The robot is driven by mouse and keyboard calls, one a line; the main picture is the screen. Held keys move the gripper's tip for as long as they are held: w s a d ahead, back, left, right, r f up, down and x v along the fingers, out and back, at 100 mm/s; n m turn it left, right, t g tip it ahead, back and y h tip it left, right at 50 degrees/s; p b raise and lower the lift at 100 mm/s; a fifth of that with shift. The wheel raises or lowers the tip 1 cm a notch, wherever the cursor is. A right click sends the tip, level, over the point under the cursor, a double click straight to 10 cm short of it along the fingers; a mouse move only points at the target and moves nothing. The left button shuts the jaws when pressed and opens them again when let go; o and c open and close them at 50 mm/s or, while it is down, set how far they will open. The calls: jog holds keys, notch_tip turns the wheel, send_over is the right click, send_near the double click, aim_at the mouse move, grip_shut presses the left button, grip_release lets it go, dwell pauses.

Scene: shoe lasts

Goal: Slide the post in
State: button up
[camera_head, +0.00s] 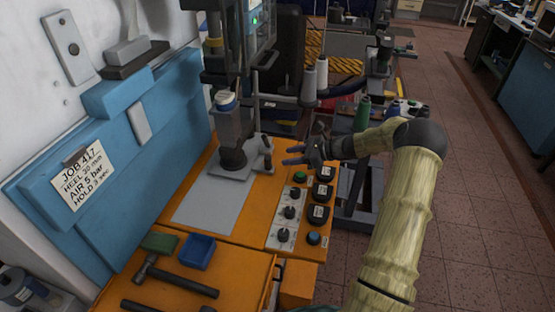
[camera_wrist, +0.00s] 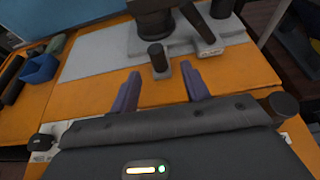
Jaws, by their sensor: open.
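A short dark post (camera_wrist: 157,56) stands upright on a small grey block at the edge of the grey plate, beside the machine's round pedestal. In the head view a small dark post (camera_head: 268,161) shows at the right edge of the plate. My gripper (camera_head: 289,155) is open and empty, just right of it. In the wrist view the two purple fingers of my gripper (camera_wrist: 161,72) point toward the post, one on each side of its line. The post appears slightly beyond the fingertips, and no contact shows. The post's lower end is hidden in its block.
The machine's pedestal (camera_head: 232,157) stands on the grey plate (camera_head: 205,205). A control panel with knobs (camera_head: 289,213) lies in front of my gripper. Thread cones (camera_head: 309,82) stand behind.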

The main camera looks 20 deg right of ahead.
jog(key=v, duration=0.6)
jog(key=shift+d, duration=0.25)
jog(key=shift+s+r, duration=0.1)
jog(key=shift+r, duration=0.05)
jog(key=s+a+n+g+h+p, duration=0.1)
jog(key=s+a+n+g+h, duration=0.3)
jog(key=a, duration=0.5)
jog(key=s+a+r+n+h+p, duration=0.1)
jog(key=s+a+r+n+h, duration=0.1)
jog(key=s+n, duration=0.4)
jog(key=s+a+r+n+h+p, duration=0.2)
jog(key=s+a+r+n+h, duration=0.1)
jog(key=s+n, duration=0.4)
jog(key=s+a+r+n+h+p, duration=0.2)
jog(key=s+r+n, duration=0.2)
jog(key=s+n, duration=0.3)
jog(key=s, duration=0.3)
jog(key=shift+s+a+r+g, duration=0.3)
jog(key=shift+a, duration=0.1)
jog(key=shift+w, duration=0.1)
jog(key=shift+s+a, duration=0.1)
jog(key=shift+s, duration=0.1)
